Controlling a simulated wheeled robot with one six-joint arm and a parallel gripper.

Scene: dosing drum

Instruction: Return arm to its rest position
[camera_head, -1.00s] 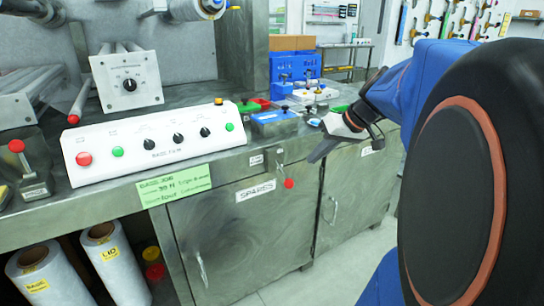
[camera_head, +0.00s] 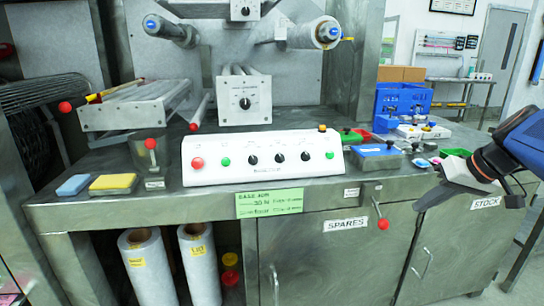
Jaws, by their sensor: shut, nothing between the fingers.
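My gripper (camera_head: 432,199) is at the right of the head view, on the end of my blue and black arm. It is held in front of the bench's right part, near the cabinet door marked STOCK. Most of my arm lies outside the right edge of the picture.
A metal bench (camera_head: 100,214) carries a white control panel (camera_head: 262,158) with knobs and buttons. A blue box (camera_head: 378,156) and small coloured trays stand near my gripper. A red-knobbed lever (camera_head: 383,224) sticks out below the bench edge. White rolls (camera_head: 148,270) stand underneath.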

